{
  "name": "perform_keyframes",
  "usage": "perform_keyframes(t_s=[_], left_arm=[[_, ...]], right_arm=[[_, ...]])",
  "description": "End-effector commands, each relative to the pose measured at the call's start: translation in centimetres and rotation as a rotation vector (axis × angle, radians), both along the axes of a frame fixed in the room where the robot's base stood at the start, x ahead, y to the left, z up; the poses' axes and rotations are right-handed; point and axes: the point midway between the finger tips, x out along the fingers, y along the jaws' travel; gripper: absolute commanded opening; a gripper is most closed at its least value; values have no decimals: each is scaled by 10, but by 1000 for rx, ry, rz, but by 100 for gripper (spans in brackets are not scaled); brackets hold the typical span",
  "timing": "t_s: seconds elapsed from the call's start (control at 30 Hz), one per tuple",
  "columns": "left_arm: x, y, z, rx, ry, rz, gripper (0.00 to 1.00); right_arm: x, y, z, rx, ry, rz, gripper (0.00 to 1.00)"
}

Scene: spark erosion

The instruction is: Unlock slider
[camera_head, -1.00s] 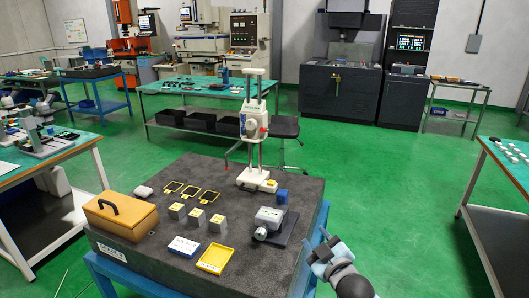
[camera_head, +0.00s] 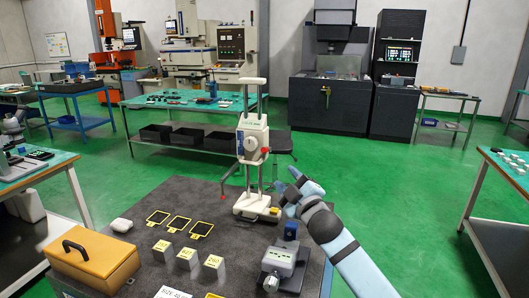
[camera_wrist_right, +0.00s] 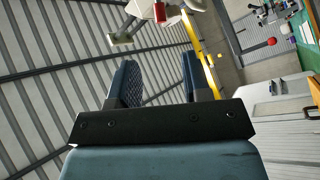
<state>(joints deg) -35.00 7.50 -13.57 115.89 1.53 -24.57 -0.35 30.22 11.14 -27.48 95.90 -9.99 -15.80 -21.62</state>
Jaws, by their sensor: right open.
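A white height gauge (camera_head: 252,140) stands upright on the dark granite plate, with two columns and a slider head bearing a round dial. A small red knob (camera_head: 264,151) sticks out at the slider's right side; a red part also shows near the top of the right wrist view (camera_wrist_right: 160,12). My right gripper (camera_head: 292,182) is right of the gauge and below its slider, apart from the red knob. In the right wrist view its two fingers stand apart with nothing between them. My left gripper is out of view.
The granite plate (camera_head: 225,268) also bears a yellow-brown case (camera_head: 95,262), several grey blocks, black-and-yellow frames, a blue block (camera_head: 291,230) and a grey device (camera_head: 279,262). A green-topped table (camera_head: 185,101) stands behind. The green floor right of the plate is clear.

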Motion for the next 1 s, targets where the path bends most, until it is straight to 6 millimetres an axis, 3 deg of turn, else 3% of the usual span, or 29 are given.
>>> perform_keyframes(t_s=[0.5,0.7,1.0], left_arm=[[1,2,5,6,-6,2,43],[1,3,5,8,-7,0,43],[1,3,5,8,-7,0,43]], right_arm=[[92,39,26,1,0,0,44],[107,45,29,1,0,0,44],[109,45,29,1,0,0,44]])
